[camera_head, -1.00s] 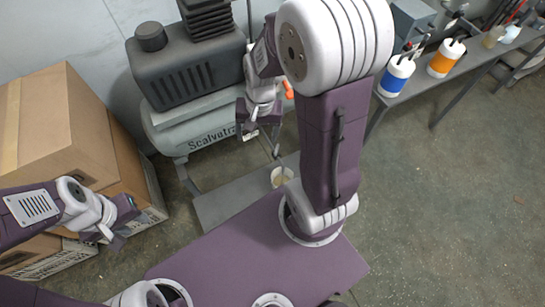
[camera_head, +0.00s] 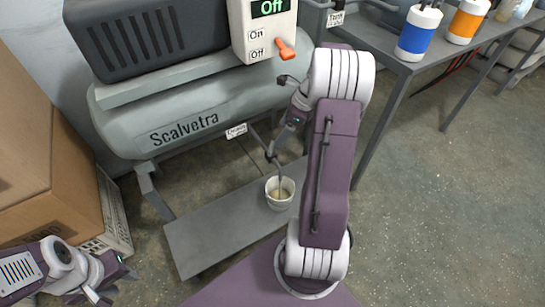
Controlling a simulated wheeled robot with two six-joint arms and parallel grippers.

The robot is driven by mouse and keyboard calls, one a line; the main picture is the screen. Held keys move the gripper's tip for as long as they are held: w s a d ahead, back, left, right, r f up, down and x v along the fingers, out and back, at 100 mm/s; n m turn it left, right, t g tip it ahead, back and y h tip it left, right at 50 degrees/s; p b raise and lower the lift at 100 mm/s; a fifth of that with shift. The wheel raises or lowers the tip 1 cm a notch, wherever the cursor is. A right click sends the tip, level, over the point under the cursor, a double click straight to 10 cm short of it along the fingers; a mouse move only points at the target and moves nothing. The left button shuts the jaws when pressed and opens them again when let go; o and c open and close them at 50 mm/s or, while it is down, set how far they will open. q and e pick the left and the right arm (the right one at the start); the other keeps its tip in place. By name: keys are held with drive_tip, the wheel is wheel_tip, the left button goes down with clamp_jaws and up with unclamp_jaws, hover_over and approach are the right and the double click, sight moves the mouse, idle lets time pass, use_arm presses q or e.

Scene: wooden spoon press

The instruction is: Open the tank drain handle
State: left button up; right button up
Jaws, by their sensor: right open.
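The grey tank (camera_head: 180,125), marked "Scalvetra", lies across the upper left. A "Drain" tag (camera_head: 236,131) hangs at its right underside, beside a thin dark drain pipe (camera_head: 258,140) that slants down to the right. I cannot clearly make out the drain handle near my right gripper. A thin strand (camera_head: 281,183) runs from there into a white cup (camera_head: 277,203); I cannot tell if it is tube or liquid. My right gripper (camera_head: 278,115) is open beside the pipe's lower end; contact is unclear. My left gripper (camera_head: 116,283) is at the lower left, away from the tank, its jaws unclear.
A control box (camera_head: 262,28) reads "Off" and has an orange lever (camera_head: 285,49). The cup stands on a grey board (camera_head: 210,235). A cardboard box (camera_head: 40,160) is at the left. A bench (camera_head: 395,50) with blue and orange containers is at the upper right. Floor at right is clear.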

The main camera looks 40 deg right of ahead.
sight(271, 146)
drive_tip(key=b+x, duration=0.7)
drive_tip(key=x, duration=0.2)
drive_tip(key=shift+r, duration=0.1)
